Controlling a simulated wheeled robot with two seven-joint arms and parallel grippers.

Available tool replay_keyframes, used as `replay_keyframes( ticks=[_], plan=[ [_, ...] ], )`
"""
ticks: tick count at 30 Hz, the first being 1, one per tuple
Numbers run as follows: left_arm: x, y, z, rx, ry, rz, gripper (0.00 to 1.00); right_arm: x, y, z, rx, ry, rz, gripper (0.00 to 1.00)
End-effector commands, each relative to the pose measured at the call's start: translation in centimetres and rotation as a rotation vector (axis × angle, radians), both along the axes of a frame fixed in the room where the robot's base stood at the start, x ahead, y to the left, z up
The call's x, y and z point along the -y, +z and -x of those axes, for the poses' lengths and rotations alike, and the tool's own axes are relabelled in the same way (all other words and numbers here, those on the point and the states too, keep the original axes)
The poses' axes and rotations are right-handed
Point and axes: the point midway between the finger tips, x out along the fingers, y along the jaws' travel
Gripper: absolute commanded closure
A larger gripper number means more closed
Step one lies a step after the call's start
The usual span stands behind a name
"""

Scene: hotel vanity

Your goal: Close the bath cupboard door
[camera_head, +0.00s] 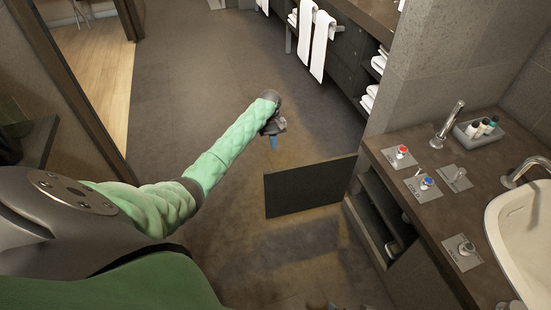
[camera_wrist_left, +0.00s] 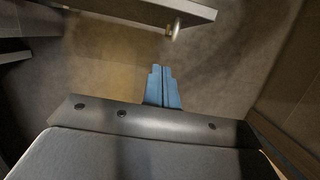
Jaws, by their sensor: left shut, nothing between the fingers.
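The bath cupboard door (camera_head: 309,187) is a dark panel standing wide open, jutting left from the cupboard (camera_head: 382,213) under the vanity counter. The cupboard's inside shows open with dark shelves. My left gripper (camera_head: 273,143) is beyond the door's far side in the head view, near its free edge, with blue fingers pointing down. In the left wrist view the blue fingers (camera_wrist_left: 162,86) are together and empty. The door's top edge (camera_wrist_left: 150,8) crosses the top of that view, with a small metal handle (camera_wrist_left: 175,28) on it. The fingers look apart from the door. My right gripper is not in view.
The counter (camera_head: 450,195) carries tap controls, a faucet, a tray of small bottles (camera_head: 478,131) and a white basin (camera_head: 520,235). Shelves with white towels (camera_head: 319,45) stand farther back. A wall and doorway are at the left. The floor (camera_head: 200,80) around the arm is clear.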

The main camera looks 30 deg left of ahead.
Motion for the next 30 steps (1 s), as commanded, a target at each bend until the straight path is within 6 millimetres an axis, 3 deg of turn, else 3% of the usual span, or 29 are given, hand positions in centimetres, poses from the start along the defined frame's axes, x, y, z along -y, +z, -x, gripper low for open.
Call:
replay_keyframes(
  ticks=[20,30],
  plan=[
    [1.7,-9.3,1.7,-0.001,-0.002,0.0,1.0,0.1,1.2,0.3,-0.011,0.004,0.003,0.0],
    [4.1,-9.1,3.9,0.001,-0.003,-0.001,1.0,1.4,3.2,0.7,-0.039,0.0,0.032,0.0]
  ],
)
